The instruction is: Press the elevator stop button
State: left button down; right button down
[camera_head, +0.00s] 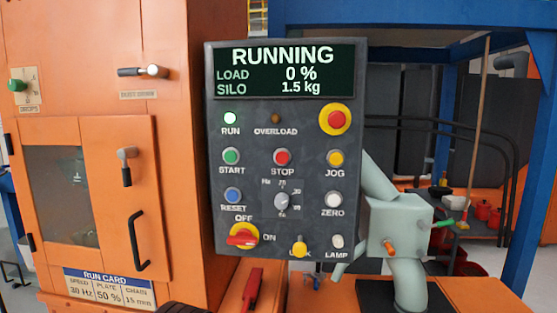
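The dark control panel (318,221) faces me in the middle of the view. Its red STOP button (282,157) sits in the middle column, above the STOP label, between the green START button (231,156) and the yellow JOG button (335,158). The display (290,72) reads RUNNING, load 0 %, silo 1.5 kg. The green RUN lamp (230,118) is lit. The OVERLOAD lamp (276,118) looks dark. A larger red button on a yellow ring (335,119) is at the upper right. Neither gripper shows in this view.
An orange cabinet (80,110) with a door and black handle (135,240) stands left of the panel. A pale green pipe and box (400,228) stand close at its right. A red handle (251,290) lies below. A blue frame (530,150) stands behind at right.

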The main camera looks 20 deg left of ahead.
aim_at(281, 158)
jog(key=u, duration=1.15)
jog(key=i, duration=0.5)
jog(key=z, duration=0.75)
